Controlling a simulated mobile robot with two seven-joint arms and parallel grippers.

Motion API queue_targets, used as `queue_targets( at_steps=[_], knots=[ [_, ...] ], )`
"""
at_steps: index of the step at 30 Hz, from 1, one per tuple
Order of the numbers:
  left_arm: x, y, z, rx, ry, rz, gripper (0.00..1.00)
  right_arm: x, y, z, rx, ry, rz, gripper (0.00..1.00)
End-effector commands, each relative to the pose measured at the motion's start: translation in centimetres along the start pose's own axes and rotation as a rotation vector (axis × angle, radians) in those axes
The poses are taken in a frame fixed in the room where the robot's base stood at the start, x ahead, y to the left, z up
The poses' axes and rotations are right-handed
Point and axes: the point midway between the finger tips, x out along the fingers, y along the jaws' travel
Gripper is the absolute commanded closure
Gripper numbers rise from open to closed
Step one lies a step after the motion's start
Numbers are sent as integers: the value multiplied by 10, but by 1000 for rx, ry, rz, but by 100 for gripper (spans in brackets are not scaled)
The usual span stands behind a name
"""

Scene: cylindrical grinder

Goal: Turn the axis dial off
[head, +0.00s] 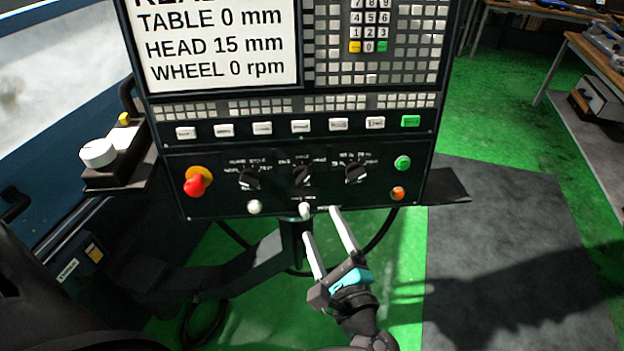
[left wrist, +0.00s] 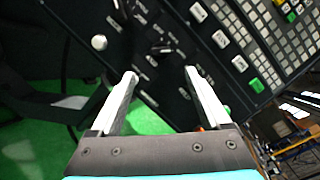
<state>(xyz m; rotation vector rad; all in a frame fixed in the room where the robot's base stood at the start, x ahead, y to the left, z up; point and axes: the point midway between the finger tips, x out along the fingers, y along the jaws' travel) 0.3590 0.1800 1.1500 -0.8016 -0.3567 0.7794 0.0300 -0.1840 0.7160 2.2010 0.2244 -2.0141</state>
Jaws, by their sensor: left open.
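A row of three black dials sits low on the control panel: a left dial (head: 250,180), a middle dial (head: 303,175) and a right dial (head: 356,174). Their labels are too small to read, so I cannot tell which is the axis dial. My left gripper (head: 321,224) is open and empty, with its two pale fingers pointing up at the panel's lower edge, below the middle and right dials. In the left wrist view the gripper (left wrist: 160,73) has a dark dial (left wrist: 160,49) beyond and between its fingertips, apart from them. My right gripper is not in view.
A red stop button (head: 195,184) is left of the dials. A green button (head: 402,162) and an orange button (head: 398,193) are on the right. A white rotary knob (head: 98,152) stands on a side bracket. Floor right is clear.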

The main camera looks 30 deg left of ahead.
Motion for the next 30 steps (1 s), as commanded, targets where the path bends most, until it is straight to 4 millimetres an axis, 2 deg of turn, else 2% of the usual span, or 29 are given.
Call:
queue_targets(
  at_steps=[1,9,15,21,30],
  knots=[
    [13,-2,2,1,-4,-5,19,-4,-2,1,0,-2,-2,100],
    [72,-2,2,1,-2,-2,19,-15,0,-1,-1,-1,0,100],
    [105,-1,0,0,1,-2,19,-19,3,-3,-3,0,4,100],
    [120,0,-1,0,3,0,19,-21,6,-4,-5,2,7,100],
    [122,0,-1,-1,3,0,19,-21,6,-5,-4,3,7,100]
  ],
)
